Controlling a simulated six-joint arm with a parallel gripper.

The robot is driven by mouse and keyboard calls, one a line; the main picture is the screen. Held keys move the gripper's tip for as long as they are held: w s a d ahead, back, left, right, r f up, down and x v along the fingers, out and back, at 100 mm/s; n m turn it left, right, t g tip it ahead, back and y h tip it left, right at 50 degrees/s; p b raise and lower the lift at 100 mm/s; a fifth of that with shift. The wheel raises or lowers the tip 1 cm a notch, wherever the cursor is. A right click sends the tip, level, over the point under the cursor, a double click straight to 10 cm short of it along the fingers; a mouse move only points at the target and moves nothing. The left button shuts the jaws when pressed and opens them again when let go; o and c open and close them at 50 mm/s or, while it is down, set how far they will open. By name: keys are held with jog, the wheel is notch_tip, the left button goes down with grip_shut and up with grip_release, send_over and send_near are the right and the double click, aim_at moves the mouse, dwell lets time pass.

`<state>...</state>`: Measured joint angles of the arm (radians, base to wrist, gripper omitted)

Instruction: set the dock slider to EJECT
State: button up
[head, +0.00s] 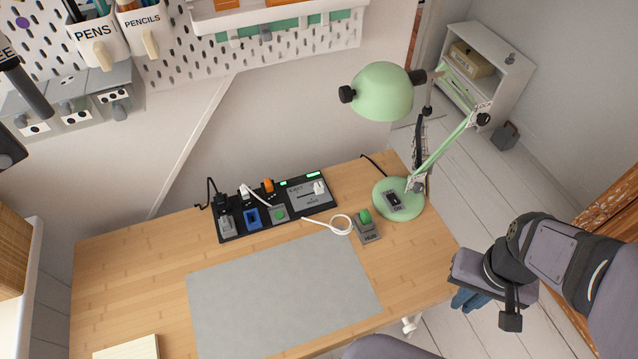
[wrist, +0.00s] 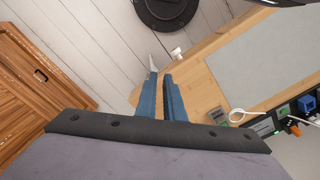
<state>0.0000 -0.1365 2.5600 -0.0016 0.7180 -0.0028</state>
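The black dock (head: 268,210) lies at the back of the desk. Its slider panel is at the right end, with an EJECT label toward the left and a second, unreadable label toward the lower right. The pale slider knob (head: 319,187) stands at the right end of its slot, away from EJECT. My gripper (head: 466,300) is off the desk's right edge, well to the right of the dock and not touching it. Its blue fingers (wrist: 160,78) look close together, with nothing between them. In the wrist view only part of the dock (wrist: 285,118) shows, at the right edge.
A green lamp (head: 398,200) stands right of the dock, its arm and head rising above. A green-button box (head: 366,225) and a white cable loop (head: 341,224) lie in front of the dock. A grey mat (head: 280,295) covers the desk's middle. Shelves (head: 488,75) stand behind.

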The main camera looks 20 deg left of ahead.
jog(key=o, duration=0.5)
jog(key=shift+w+f, duration=0.15)
jog(key=shift+o, duration=0.6)
jog(key=w+a+f+n+t+b, duration=0.2)
jog(key=w+f+b, duration=0.3)
jog(key=w, duration=0.3)
jog(key=shift+w+f+t+b, duration=0.15)
jog(key=shift+t+b, duration=0.55)
jog(key=shift+b, duration=0.05)
jog(key=n+t+y+b, duration=0.65)
jog(key=y+b, duration=0.35)
jog(key=b, duration=0.2)
send_near(320, 187)
jog(key=x, duration=0.3)
jog(key=shift+w+a+n, duration=0.25)
jog(key=shift+a, duration=0.1)
jog(key=shift+x, duration=3.65)
jog(key=shift+d+f, duration=0.1)
jog(key=shift+f, duration=0.05)
